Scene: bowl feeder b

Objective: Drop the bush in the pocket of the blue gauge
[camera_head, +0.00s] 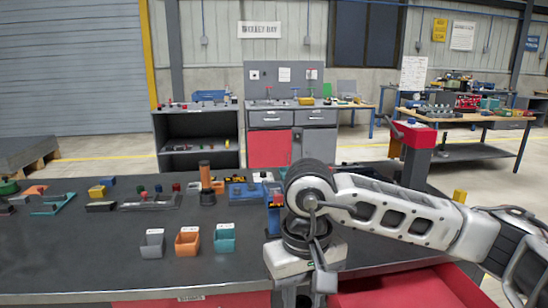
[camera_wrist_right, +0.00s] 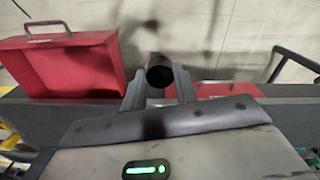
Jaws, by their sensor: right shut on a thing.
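My right gripper (camera_wrist_right: 160,88) is shut on the bush (camera_wrist_right: 160,75), a dark round piece with a black end, held between the fingertips in the right wrist view. In the head view my right arm reaches in from the right, and its gripper hangs low over the table's front edge, with the fingertips and bush not clearly visible. A blue block (camera_head: 240,191), perhaps the blue gauge, lies left of and behind the arm. It is partly crowded by small parts, and its pocket is too small to make out. My left gripper is out of view.
Grey, orange (camera_head: 187,241) and teal bins stand on the dark table (camera_head: 90,255) left of the arm. An orange-brown cylinder (camera_head: 205,178) stands upright behind them. A red drawer (camera_head: 400,290) is open at the front right. The table's front left is clear.

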